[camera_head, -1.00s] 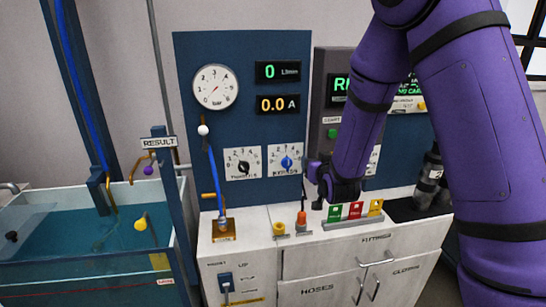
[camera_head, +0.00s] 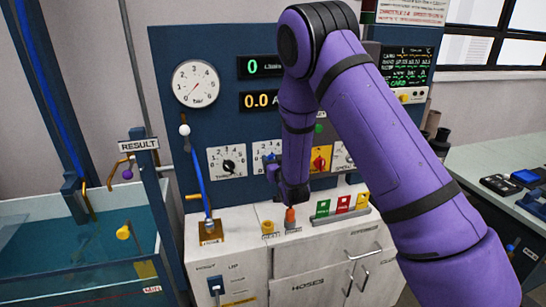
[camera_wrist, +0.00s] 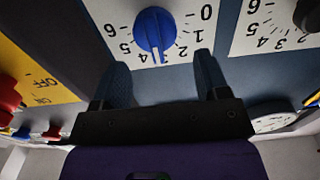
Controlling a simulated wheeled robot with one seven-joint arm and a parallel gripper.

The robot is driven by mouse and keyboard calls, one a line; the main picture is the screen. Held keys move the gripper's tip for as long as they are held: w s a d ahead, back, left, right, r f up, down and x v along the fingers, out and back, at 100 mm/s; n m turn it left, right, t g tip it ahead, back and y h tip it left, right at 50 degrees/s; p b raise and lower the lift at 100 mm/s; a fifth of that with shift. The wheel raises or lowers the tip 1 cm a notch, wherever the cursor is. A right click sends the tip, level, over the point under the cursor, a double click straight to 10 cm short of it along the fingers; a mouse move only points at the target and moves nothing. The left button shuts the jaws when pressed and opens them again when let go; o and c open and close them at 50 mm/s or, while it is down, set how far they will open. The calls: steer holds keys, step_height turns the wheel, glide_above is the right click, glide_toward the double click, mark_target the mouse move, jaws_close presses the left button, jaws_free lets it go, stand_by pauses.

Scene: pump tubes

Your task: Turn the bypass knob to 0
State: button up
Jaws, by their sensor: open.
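The blue bypass knob (camera_wrist: 153,30) sits on a white dial (camera_wrist: 172,8) in the wrist view, where the picture is upside down. Its lower end points near 3, between the printed 2 and 4; the 0 is at the right. My gripper (camera_wrist: 160,80) is open and empty, its two dark fingers apart, reaching toward the panel just short of the knob in the picture. In the head view my gripper (camera_head: 288,192) and arm hide most of the bypass dial (camera_head: 258,150). Contact with the knob does not show.
The throttle dial (camera_head: 227,162) with a black knob is left of the bypass dial. A lever with a blue shaft (camera_head: 199,180) stands farther left. An orange-topped fitting (camera_head: 290,218) and coloured blocks (camera_head: 342,206) stand on the cabinet below. A water tank (camera_head: 80,250) is at left.

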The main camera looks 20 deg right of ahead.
mark_target(274, 157)
steer(key=shift+w, duration=1.6)
steer(key=c, duration=0.9)
